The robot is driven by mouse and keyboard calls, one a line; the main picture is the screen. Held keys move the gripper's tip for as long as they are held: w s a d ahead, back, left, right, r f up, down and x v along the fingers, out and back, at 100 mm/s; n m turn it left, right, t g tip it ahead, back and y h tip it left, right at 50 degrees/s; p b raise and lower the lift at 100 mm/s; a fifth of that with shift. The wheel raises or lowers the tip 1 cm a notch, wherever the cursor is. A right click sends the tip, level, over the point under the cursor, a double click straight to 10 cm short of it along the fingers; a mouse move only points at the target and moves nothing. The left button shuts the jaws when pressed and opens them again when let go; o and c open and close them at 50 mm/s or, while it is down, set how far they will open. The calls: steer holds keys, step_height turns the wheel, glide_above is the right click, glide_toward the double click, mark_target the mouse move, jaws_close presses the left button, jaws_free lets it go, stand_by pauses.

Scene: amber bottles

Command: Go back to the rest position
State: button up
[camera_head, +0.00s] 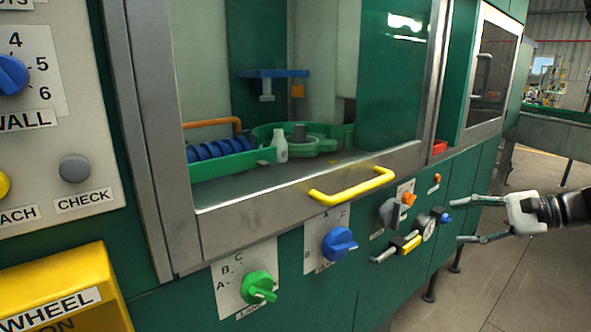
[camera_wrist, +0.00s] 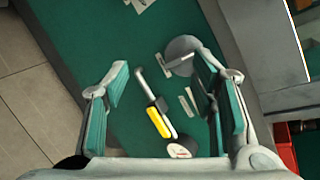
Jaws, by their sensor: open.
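My gripper (camera_head: 468,219) is at the right of the head view, in front of the green machine's front panel. Its two fingers are spread wide with nothing between them. In the wrist view my gripper (camera_wrist: 165,95) shows open fingers at left and right. Between them, farther off on the panel, are a yellow-handled lever (camera_wrist: 158,122) and a round gauge (camera_wrist: 181,149). In the head view the lever (camera_head: 409,245) and gauge (camera_head: 429,229) are to the left of my gripper. I cannot see it touching either.
The green machine has a window frame with a yellow handle (camera_head: 352,187). Below are a blue knob (camera_head: 338,243) and a green knob (camera_head: 258,287). A white bottle (camera_head: 280,146) stands inside. A yellow box (camera_head: 60,290) is at lower left. Open floor (camera_head: 520,270) lies at right.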

steer(key=s+a+r+n+g+h, duration=0.2)
steer(key=s+a+n+g, duration=0.15)
steer(key=s+a, duration=0.5)
steer(key=s+a+r+n+g+h, duration=0.2)
steer(key=s+a+r+n+g, duration=0.15)
steer(key=s+a, duration=0.55)
steer(key=s+a+f+n+t+h, duration=0.15)
steer(key=s+n+h, duration=0.25)
steer(key=s, duration=0.6)
steer(key=s+f+n+g+h, duration=0.1)
steer(key=s+f+n+h, duration=0.2)
steer(key=s, duration=0.7)
step_height(320, 180, up, 17)
steer(key=t+p, duration=0.3)
steer(key=p, duration=1.2)
